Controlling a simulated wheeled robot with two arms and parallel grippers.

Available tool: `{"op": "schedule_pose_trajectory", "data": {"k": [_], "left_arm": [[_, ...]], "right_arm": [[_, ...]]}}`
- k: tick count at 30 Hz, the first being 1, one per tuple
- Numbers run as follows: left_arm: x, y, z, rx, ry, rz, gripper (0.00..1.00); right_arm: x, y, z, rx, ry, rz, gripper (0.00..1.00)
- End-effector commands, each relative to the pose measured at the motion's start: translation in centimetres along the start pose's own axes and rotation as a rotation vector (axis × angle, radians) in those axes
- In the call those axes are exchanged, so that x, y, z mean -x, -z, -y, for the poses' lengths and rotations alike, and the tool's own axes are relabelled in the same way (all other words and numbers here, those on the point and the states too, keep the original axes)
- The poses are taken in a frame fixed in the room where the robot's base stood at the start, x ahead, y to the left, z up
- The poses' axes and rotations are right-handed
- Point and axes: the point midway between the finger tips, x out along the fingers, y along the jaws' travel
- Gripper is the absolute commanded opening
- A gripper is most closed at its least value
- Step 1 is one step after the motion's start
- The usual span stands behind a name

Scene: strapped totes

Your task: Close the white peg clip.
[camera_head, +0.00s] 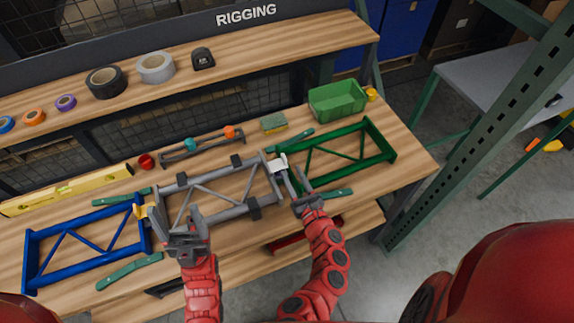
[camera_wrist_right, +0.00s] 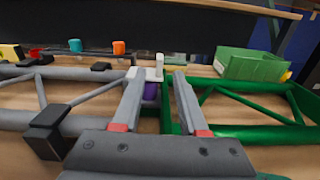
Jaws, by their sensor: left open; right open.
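The white peg clip (camera_head: 278,163) sits at the joint between the grey truss frame (camera_head: 218,183) and the green truss frame (camera_head: 343,152). In the right wrist view the white clip (camera_wrist_right: 158,66) has an upright part and lies ahead, between the fingertip lines, with a purple piece (camera_wrist_right: 151,92) below it. My right gripper (camera_head: 297,181) is open and empty just in front of the clip; its fingers also show in the right wrist view (camera_wrist_right: 158,80). Contact with the clip cannot be told. My left gripper (camera_head: 183,232) is open near the grey frame's left end.
A blue truss frame (camera_head: 85,245) lies left, with a yellow clip (camera_head: 142,211) at its joint. Black blocks sit on the grey frame. Green bars (camera_head: 130,271) lie around the frames. A green bin (camera_head: 337,99) and a rack with coloured knobs (camera_head: 202,147) stand behind.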

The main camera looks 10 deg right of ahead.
Motion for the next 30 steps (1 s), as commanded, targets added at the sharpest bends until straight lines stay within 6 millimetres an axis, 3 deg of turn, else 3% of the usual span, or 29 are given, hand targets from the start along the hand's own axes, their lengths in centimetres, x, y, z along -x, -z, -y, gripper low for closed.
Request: {"op": "schedule_pose_trajectory", "data": {"k": [9,15,21,30], "left_arm": [[2.7,-0.5,-0.1,0.000,0.000,0.000,0.76],[3.8,-0.6,-0.2,0.000,0.000,0.000,0.76],[4.0,-0.7,-0.2,0.000,0.000,0.000,0.76],[4.0,-0.7,-0.2,0.000,0.000,0.000,0.76]], "right_arm": [[6.9,0.6,0.1,-0.001,0.007,-0.004,0.42],[9.7,0.4,0.1,-0.001,0.003,-0.003,0.42],[10.7,0.2,0.0,-0.002,0.000,-0.003,0.42],[10.7,0.1,0.0,-0.001,-0.001,-0.002,0.42]]}}
